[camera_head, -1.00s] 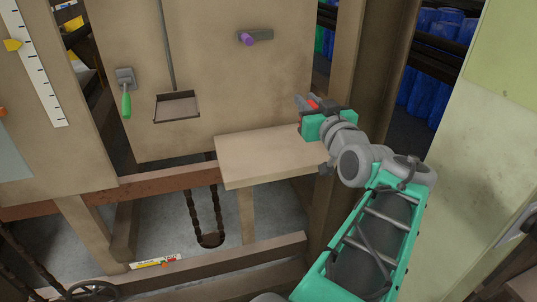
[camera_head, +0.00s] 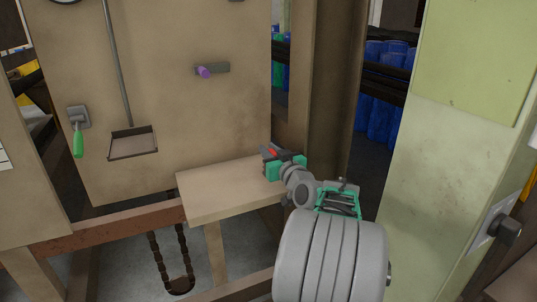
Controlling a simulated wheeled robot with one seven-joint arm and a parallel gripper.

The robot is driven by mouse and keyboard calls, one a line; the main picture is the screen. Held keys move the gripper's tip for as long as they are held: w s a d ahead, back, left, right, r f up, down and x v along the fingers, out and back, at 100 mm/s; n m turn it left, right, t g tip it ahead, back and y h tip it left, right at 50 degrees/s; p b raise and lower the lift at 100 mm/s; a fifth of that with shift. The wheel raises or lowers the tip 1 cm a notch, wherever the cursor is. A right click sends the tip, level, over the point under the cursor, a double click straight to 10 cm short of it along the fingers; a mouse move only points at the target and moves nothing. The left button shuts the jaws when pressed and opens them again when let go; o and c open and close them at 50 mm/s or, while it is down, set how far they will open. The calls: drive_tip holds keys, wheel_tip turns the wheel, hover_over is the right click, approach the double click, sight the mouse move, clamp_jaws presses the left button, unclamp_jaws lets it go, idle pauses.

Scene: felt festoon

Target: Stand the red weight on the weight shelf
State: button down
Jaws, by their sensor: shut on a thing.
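The red weight (camera_head: 273,153) shows as a small red patch between the jaws of my gripper (camera_head: 269,152). My gripper is shut on it, over the back right part of a wooden shelf (camera_head: 215,197), which looks like the weight shelf. The gripper's jaws hide most of the weight. I cannot tell whether the weight touches the shelf top. The front and left of the shelf top are bare.
A shallow tray (camera_head: 133,144) hangs on a rod left of the shelf. A green-handled lever (camera_head: 78,140) and a purple-tipped peg (camera_head: 204,72) are on the upright panel. A wooden post (camera_head: 298,80) stands behind the gripper. A pale green cabinet (camera_head: 450,170) is at the right.

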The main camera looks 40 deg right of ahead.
drive_tip(key=shift+f, duration=0.15)
drive_tip(key=c, duration=1.3)
unclamp_jaws()
drive_tip(key=shift+s+r, duration=0.2)
drive_tip(key=shift+s, duration=0.1)
drive_tip(key=v, duration=1.1)
drive_tip(key=shift+s+a+p, duration=0.15)
drive_tip(key=shift+a+p, duration=0.1)
drive_tip(key=shift+p, duration=0.05)
